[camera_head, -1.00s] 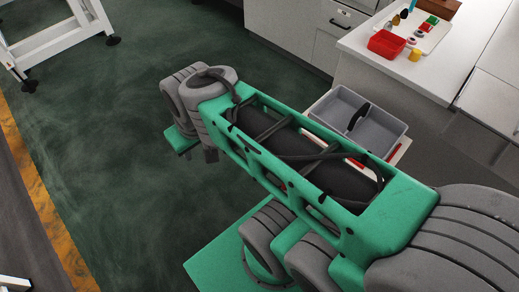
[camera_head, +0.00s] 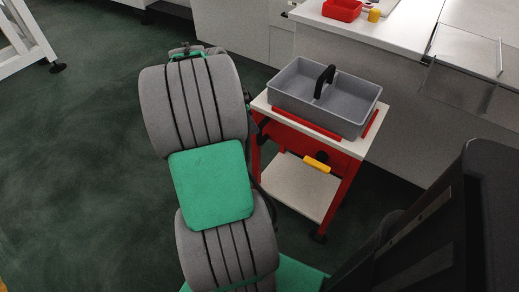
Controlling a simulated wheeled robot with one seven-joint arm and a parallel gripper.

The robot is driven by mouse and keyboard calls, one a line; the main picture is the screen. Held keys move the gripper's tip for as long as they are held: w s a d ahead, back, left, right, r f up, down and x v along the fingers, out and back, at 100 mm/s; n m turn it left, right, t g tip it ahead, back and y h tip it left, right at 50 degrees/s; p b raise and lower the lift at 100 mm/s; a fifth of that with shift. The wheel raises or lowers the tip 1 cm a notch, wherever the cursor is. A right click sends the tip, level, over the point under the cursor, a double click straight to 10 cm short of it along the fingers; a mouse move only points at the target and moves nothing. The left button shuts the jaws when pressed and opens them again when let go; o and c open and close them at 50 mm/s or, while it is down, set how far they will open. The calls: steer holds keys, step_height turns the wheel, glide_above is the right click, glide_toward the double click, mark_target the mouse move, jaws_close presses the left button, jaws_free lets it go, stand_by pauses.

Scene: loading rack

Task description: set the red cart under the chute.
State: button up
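The red cart (camera_head: 344,187) stands upright on the floor right of the middle, with a white top, red legs, a pale lower shelf and a yellow bar on its side. A grey tote with a black handle (camera_head: 290,89) sits on its top. My arm rises just left of the cart and hides part of its left side. My gripper is not clearly seen; dark parts between arm and cart cannot be made out. A grey sloped panel (camera_head: 462,85) hangs at the counter's front, right of the cart; I cannot tell whether it is the chute.
A white counter (camera_head: 385,35) with a red bin (camera_head: 342,9) and a yellow cup (camera_head: 374,15) runs behind the cart. White legs of a frame (camera_head: 28,38) stand at the upper left. The dark green floor (camera_head: 75,160) is open on the left. My own dark body part covers the lower right.

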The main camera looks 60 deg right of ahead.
mark_target(260, 134)
steer(key=b+x, duration=0.1)
steer(key=x, duration=0.6)
steer(key=shift+s+d+f, duration=0.2)
steer(key=shift+s+f, duration=0.05)
jaws_close()
stand_by(1.1)
